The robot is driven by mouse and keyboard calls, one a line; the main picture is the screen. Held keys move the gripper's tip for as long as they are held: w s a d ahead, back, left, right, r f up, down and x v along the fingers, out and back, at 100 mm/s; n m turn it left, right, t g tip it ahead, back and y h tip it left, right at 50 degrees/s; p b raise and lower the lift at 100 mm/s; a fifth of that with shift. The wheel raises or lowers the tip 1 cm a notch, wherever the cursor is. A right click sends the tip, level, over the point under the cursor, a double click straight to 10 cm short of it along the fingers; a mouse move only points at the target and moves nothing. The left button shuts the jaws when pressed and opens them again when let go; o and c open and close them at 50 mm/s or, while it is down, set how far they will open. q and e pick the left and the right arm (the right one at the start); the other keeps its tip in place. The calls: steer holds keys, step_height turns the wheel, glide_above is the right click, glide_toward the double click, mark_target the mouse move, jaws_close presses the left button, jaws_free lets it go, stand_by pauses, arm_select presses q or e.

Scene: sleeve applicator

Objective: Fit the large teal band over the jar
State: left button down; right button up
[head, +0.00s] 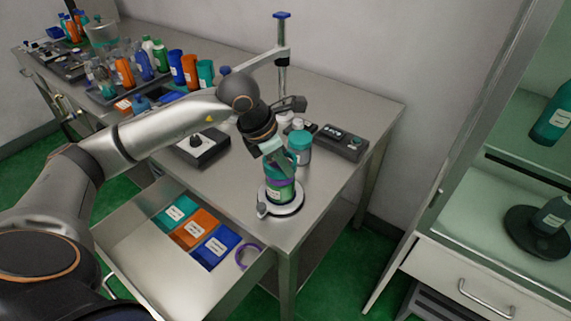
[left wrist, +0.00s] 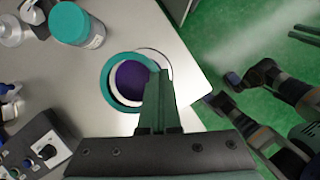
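The jar (head: 281,194) stands upright on a round white-rimmed base (head: 294,207) at the table's front corner, with a purple part around it. The large teal band (left wrist: 107,88) shows as a ring in the left wrist view, around or just above the jar's purple top (left wrist: 130,78). I cannot tell how far down it sits. My left gripper (head: 276,152) points down over the jar. Its fingers (left wrist: 158,105) are close together at the band's right side and look shut on its wall. Dark parts of mine at the wrist view's right may include my right gripper; its state is unclear.
A teal-lidded bottle (head: 299,145) stands just behind the jar. A post with a blue knob (head: 282,16) and a black device (head: 341,142) are behind. An open drawer (head: 134,252) holds teal, orange and blue bins and a purple ring (head: 248,256). Bottles crowd the back left.

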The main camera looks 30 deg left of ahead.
arm_select(q)
steer(key=shift+f, duration=0.15)
stand_by(0.3)
steer(key=shift+f+b, duration=0.7)
steer(key=shift+b, duration=0.05)
steer(key=c, duration=1.1)
jaws_free()
steer(key=shift+r, duration=0.1)
steer(key=shift+o, duration=0.6)
steer(key=o, duration=0.4)
